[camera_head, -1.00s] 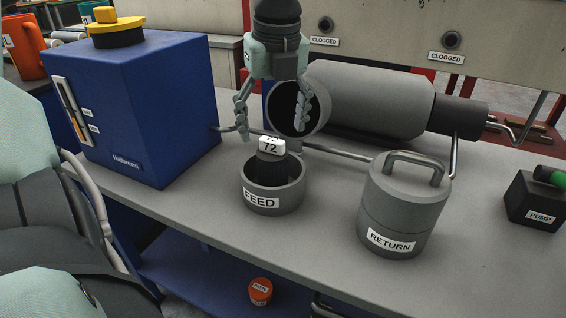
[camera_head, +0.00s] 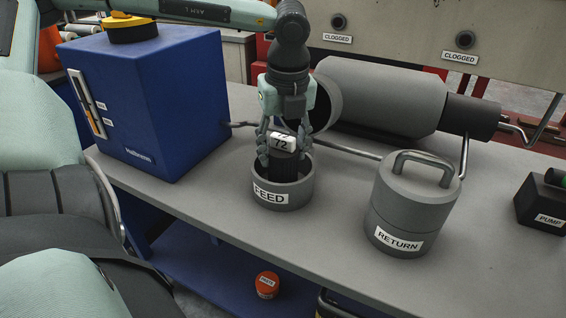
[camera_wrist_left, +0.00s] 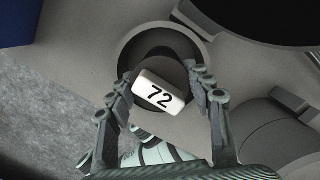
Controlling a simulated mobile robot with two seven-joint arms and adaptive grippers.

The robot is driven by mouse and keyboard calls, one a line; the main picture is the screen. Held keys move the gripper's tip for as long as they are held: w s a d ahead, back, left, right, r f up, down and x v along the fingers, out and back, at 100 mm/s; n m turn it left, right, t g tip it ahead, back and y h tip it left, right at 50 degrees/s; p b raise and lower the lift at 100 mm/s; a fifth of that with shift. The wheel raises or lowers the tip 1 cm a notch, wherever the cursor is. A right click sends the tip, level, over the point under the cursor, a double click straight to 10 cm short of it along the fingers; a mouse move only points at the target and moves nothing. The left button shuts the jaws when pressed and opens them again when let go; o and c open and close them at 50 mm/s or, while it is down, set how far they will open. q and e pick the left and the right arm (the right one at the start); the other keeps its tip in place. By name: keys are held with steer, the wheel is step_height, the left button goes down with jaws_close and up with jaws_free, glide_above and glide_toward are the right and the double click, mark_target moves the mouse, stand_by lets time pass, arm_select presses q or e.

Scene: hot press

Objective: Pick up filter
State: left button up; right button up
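The filter is a dark ribbed cylinder (camera_head: 284,161) with a white cap marked 72 (camera_head: 283,142). It stands upright in the open grey FEED housing (camera_head: 295,190). My left gripper (camera_head: 283,156) points down over it from above, with a finger on each side of the filter. In the left wrist view the white cap (camera_wrist_left: 158,91) lies between the two fingertips (camera_wrist_left: 162,82). The fingers are spread, with a small gap visible at the right finger; contact at the left finger cannot be told. My right gripper is not in view.
A grey RETURN canister with a handle (camera_head: 410,208) stands to the right. A large grey horizontal cylinder (camera_head: 385,95) lies behind. A blue box (camera_head: 150,105) stands at left. A thin pipe runs behind the housing. The bench front between FEED and RETURN is clear.

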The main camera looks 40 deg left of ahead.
arm_select(q)
steer(key=c, duration=0.7)
steer(key=shift+r, duration=0.15)
